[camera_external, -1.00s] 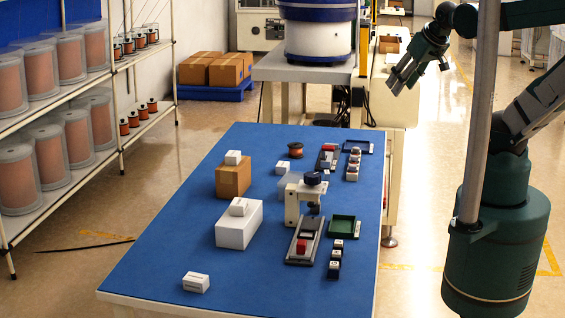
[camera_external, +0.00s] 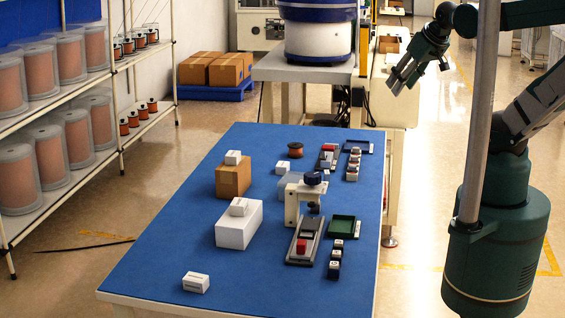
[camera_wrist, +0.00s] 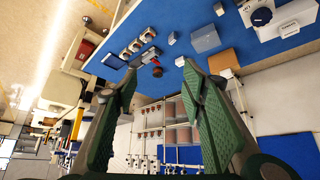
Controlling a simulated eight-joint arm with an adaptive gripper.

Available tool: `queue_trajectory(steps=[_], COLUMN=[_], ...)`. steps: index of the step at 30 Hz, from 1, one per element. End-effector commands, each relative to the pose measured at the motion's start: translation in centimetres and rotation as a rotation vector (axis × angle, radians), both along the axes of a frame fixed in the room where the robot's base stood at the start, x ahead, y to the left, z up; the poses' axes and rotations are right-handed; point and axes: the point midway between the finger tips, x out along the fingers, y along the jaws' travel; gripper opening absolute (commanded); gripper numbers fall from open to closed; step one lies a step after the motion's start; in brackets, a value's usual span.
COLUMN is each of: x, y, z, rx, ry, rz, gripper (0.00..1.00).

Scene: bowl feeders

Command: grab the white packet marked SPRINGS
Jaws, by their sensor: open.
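Several small white packets are on the blue table (camera_external: 165,245), their print too small to read, so I cannot tell which is marked SPRINGS. One packet (camera_external: 196,282) lies near the front edge. Another packet (camera_external: 239,207) sits on a white box (camera_external: 240,230). A third packet (camera_external: 233,157) sits on a brown carton (camera_external: 233,181). A further white packet (camera_external: 282,168) lies on the table toward the back. My gripper (camera_external: 394,86) is raised beyond the table's right side, apart from all packets. In the wrist view its fingers (camera_wrist: 160,76) are spread and empty.
A press-like fixture (camera_external: 294,203) stands mid-table, with a green tray (camera_external: 342,228) and small dark blocks (camera_external: 335,255) at its right. A copper spool (camera_external: 296,150) is toward the back. The front middle of the table is clear. A storage rack (camera_external: 118,105) stands left.

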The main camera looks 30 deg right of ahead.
Motion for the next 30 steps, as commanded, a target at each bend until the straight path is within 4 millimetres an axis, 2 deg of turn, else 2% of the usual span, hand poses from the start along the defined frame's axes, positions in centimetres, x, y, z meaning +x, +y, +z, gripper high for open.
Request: queue_trajectory(steps=[21, 26, 30], x=[0.1, 0.6, 1.7], y=[0.1, 0.8, 2.0], z=[0.0, 0.1, 0.3], rx=[0.001, 0.004, 0.009], ry=[0.001, 0.009, 0.025], rz=[0.002, 0.013, 0.034], gripper=[0.44, 0.44, 0.44])
